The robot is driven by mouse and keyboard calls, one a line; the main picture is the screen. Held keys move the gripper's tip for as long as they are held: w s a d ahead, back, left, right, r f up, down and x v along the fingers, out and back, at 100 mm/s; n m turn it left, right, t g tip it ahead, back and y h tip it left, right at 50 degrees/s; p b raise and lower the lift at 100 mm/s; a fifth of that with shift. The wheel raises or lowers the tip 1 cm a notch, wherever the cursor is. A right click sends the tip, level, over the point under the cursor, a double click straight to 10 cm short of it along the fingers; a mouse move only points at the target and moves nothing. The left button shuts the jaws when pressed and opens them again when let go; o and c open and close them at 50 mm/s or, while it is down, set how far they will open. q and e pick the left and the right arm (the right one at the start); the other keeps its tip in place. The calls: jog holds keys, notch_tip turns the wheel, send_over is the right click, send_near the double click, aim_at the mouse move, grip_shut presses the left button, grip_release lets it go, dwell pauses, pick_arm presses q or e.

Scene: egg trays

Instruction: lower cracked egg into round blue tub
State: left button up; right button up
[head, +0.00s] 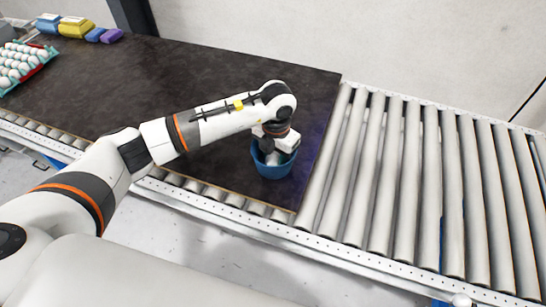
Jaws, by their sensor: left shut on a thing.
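The round blue tub (273,171) stands on the dark board near its right front corner. My left gripper (272,157) points down into the mouth of the tub, with its fingers partly below the rim. It is shut on the egg, of which only a small pale patch shows between the fingers. The crack and most of the egg are hidden by the fingers and the tub wall. I cannot tell whether the egg touches the tub's bottom. My right gripper is not in view.
An egg tray (42,66) with several white eggs sits on the dark board (190,75) at the far left. Yellow (76,28), blue and purple boxes stand at the back left. Bare conveyor rollers (420,190) run to the right. The board's middle is clear.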

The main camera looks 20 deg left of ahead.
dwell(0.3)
pick_arm(q)
jog(key=o, duration=0.7)
jog(key=shift+r, duration=0.1)
jog(key=shift+r+p, duration=2.45)
jog(key=shift+r, duration=1.3)
jog(key=shift+r+p, duration=1.9)
jog(key=shift+r, duration=1.3)
